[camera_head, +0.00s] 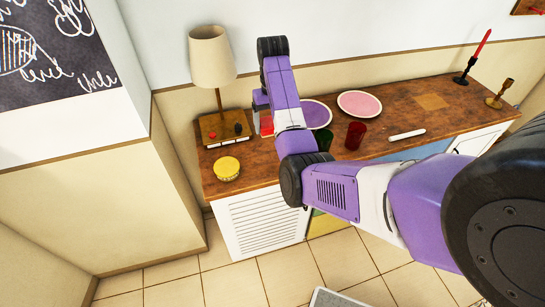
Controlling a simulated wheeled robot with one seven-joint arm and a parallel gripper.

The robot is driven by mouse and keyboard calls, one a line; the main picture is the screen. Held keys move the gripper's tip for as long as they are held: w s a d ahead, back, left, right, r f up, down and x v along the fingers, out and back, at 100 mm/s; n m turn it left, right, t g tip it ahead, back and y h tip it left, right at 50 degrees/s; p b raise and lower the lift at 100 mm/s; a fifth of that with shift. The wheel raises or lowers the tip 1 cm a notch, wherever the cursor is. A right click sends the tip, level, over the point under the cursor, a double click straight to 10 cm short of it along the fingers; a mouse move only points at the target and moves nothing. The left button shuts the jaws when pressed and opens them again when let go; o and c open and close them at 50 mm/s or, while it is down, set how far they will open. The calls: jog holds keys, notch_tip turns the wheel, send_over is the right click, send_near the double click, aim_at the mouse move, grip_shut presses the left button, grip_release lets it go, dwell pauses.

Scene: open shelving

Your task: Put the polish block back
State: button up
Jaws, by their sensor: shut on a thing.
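My gripper (261,115) points down over the left part of the wooden counter, just right of the lamp. It is shut on a small red block (266,126), which looks like the polish block. My arm hides part of the gripper, and the fingertips are hard to make out. I cannot tell whether the block touches the counter. A brown wooden stand (211,125) with small red and black items on it is just left of the block, around the lamp's foot.
The counter (262,168) also holds a lamp (212,55), a yellow round tin (227,168), two plates (359,104), a red cup (355,135), a green cup partly behind my arm, a white stick (407,135) and candle holders (500,94). Bare wood lies right of the tin.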

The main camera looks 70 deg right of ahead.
aim_at(272, 131)
jog(key=f+b, duration=0.1)
jog(key=f, duration=0.2)
jog(key=f+b, duration=0.1)
jog(key=f, duration=0.2)
jog(key=f+b, duration=0.1)
jog(key=f, duration=0.3)
jog(key=shift+a, duration=0.3)
jog(key=shift+f, duration=2.65)
jog(key=shift+f, duration=0.2)
jog(key=o, duration=1.2)
jog(key=shift+o, duration=0.2)
notch_tip(272, 131, up, 12)
jog(key=shift+r+p, duration=0.25)
jog(key=shift+p, duration=0.05)
jog(key=shift+d, duration=0.15)
